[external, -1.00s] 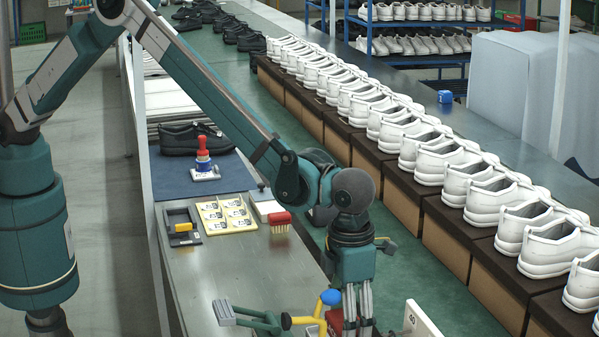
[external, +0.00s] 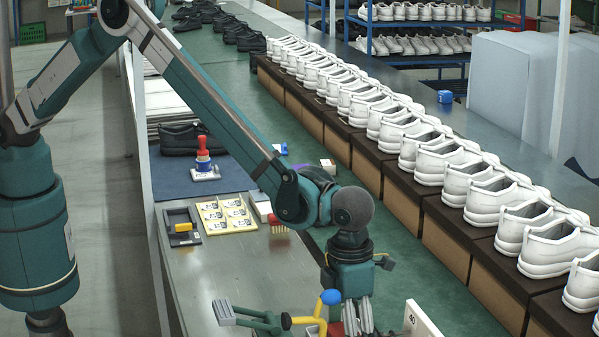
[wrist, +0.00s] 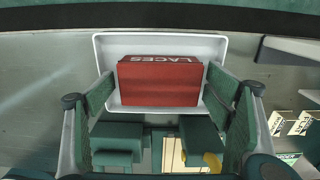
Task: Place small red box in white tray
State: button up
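The small red box (wrist: 160,82) is marked "LACES" and sits between the two fingers of my gripper (wrist: 160,85) in the wrist view. My gripper is shut on it by its sides. The white tray (wrist: 215,43) is behind the box in that view, its rim showing around the box. I cannot tell whether the box touches the tray floor. In the external view my gripper (external: 357,318) is low at the bottom edge, with a sliver of the red box (external: 337,329) beside the fingers. The tray cannot be made out there.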

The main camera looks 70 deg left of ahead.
jog(key=shift+r, duration=0.15)
notch_tip(320, 180, up, 12)
jog(key=p, duration=0.1)
dwell(0.8)
dwell(0.8)
